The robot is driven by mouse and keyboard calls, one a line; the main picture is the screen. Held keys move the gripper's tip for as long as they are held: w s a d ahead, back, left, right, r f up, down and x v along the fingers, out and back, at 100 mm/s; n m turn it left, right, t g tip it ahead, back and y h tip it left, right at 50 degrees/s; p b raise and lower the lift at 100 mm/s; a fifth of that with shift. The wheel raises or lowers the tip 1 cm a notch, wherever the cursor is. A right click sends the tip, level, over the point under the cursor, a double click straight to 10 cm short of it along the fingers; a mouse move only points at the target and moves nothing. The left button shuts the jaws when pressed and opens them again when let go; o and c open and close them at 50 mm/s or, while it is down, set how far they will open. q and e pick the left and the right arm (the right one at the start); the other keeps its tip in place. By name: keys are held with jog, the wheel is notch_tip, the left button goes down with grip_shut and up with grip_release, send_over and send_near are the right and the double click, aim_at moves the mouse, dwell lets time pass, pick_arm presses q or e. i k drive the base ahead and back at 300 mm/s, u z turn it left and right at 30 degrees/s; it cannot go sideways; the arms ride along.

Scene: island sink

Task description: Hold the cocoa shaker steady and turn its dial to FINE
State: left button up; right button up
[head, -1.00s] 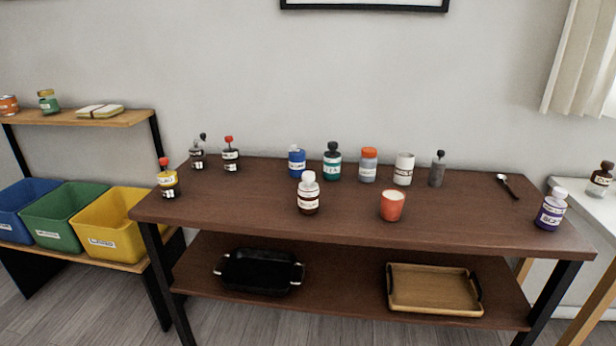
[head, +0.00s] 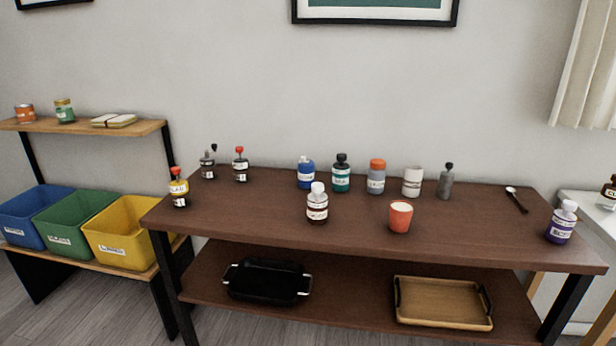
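I cannot read for certain which container is the cocoa shaker, and no dial marking is legible. A dark brown jar with a white cap and pale label (head: 317,207) stands upright near the front middle of the brown table (head: 262,220). Behind it stand a blue jar (head: 306,174), a teal jar with a black cap (head: 341,174), a grey jar with an orange cap (head: 376,177), a white cup-like container (head: 412,182) and a grey bottle with a black top (head: 446,183). Neither of my grippers is in view.
An orange cup (head: 400,217), a spoon (head: 516,199) and a purple bottle (head: 561,222) stand or lie to the right. Small bottles (head: 179,188) stand at the left end. A black pan (head: 267,282) and wooden tray (head: 443,303) occupy the lower shelf. Bins (head: 120,233) stand left.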

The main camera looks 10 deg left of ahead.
aim_at(317, 195)
jog(key=k, duration=1.25)
jog(key=u, duration=0.95)
jog(key=i, duration=2.1)
jog(key=z, duration=0.45)
